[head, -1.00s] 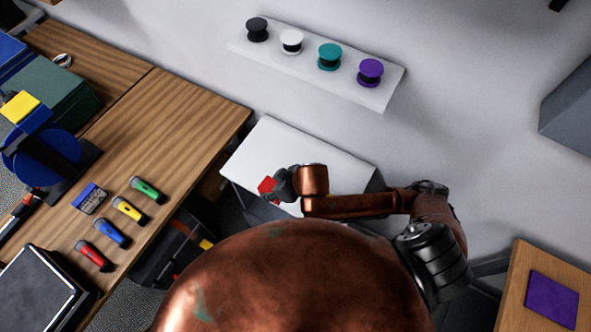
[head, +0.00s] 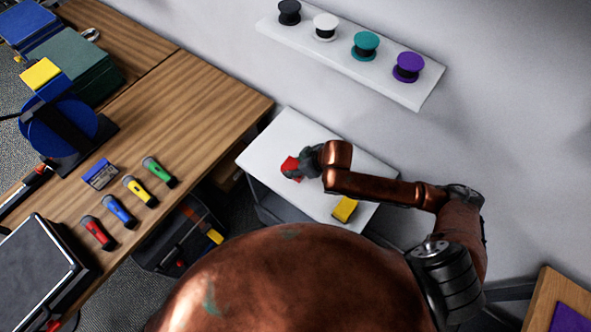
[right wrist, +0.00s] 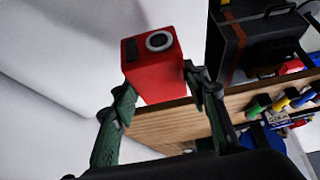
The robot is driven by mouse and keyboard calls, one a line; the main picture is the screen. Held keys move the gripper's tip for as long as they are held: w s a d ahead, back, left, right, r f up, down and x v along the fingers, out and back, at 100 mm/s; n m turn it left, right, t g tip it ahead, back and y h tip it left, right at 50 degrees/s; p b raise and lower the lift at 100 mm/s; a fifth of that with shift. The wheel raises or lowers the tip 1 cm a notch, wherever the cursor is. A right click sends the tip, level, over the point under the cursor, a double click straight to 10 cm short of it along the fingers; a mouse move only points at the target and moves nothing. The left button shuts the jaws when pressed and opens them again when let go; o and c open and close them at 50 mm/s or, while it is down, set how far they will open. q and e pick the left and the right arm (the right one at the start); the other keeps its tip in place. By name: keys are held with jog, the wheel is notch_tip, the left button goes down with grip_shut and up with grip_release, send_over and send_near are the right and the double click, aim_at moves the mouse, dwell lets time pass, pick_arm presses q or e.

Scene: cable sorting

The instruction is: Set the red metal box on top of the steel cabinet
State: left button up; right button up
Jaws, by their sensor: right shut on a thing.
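The red metal box (head: 291,168) is a small red block; in the right wrist view the box (right wrist: 154,78) shows a round grey-ringed dial and a dark patch on one face. My right gripper (head: 302,164) is shut on it, with a finger on either side in the right wrist view (right wrist: 160,92). The steel cabinet (head: 272,142) has a pale flat top. The box is over the left-middle part of that top; I cannot tell whether it touches. My left gripper is not in view.
A yellow block (head: 345,209) lies on the cabinet top near its front right edge. A wall shelf (head: 390,82) with several spools is behind. A wooden table (head: 215,105) with coloured tools stands to the left. The back part of the cabinet top is clear.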

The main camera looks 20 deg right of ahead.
jog(key=shift+w+d+f, duration=0.15)
jog(key=shift+w+f, duration=0.15)
jog(key=shift+f, duration=0.05)
jog(key=shift+w+d+f+b, duration=0.15)
jog(key=shift+f+b, duration=0.15)
jog(key=shift+f, duration=1.4)
jog(key=shift+f, duration=0.1)
jog(key=o, duration=1.3)
jog(key=shift+o, duration=0.2)
jog(key=p+v, duration=0.1)
jog(key=v, duration=1.1)
jog(key=shift+p, duration=0.4)
